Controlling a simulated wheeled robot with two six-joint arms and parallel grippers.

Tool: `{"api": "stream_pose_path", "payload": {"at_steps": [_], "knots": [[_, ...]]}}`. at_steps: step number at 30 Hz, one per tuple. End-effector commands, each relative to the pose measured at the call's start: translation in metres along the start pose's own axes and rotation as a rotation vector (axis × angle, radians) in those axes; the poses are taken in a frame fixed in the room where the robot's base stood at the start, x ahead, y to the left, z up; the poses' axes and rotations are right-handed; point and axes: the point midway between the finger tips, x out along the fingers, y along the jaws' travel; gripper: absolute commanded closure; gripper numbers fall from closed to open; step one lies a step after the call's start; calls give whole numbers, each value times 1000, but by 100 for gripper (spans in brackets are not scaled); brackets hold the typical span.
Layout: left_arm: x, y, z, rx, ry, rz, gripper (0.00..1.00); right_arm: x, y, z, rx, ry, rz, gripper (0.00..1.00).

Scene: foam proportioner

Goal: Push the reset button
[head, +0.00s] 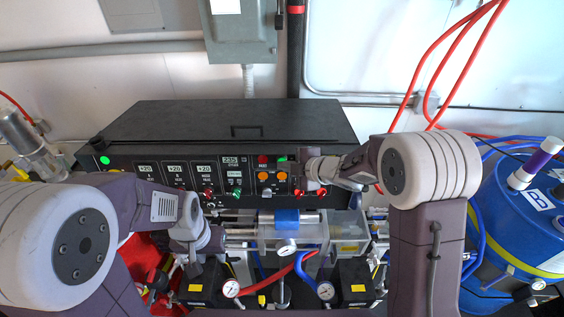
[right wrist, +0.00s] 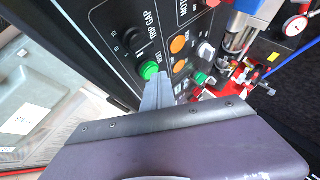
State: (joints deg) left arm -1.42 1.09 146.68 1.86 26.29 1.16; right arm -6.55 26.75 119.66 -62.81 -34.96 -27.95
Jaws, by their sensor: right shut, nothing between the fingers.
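A round green button (right wrist: 149,70) sits on the black control panel in the right wrist view. A small label beside it appears to read RESET, though the print is hard to make out. My right gripper (right wrist: 163,82) is shut and empty, with its fingertips right by this button. I cannot tell whether they touch it. In the head view my right gripper (head: 303,165) is at the right end of the panel, beside a green light or button (head: 282,160). My left gripper (head: 191,262) hangs low in front of the machine, away from the panel; its fingers are unclear.
The control panel (head: 150,165) also carries displays, orange buttons (right wrist: 178,44), red knobs and a black knob (right wrist: 133,40). Below it are clear cylinders (head: 310,232), hoses and gauges (head: 326,290). A blue drum (head: 520,220) stands at the right. Red hoses hang behind.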

Motion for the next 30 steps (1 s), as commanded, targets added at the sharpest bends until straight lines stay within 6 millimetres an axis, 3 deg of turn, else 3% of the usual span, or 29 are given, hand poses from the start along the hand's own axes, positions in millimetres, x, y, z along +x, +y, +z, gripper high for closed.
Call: {"api": "stream_pose_path", "payload": {"at_steps": [30], "knots": [[6,0,1,0,0,0,64,-13,-9,-9,0,0,1,100]]}}
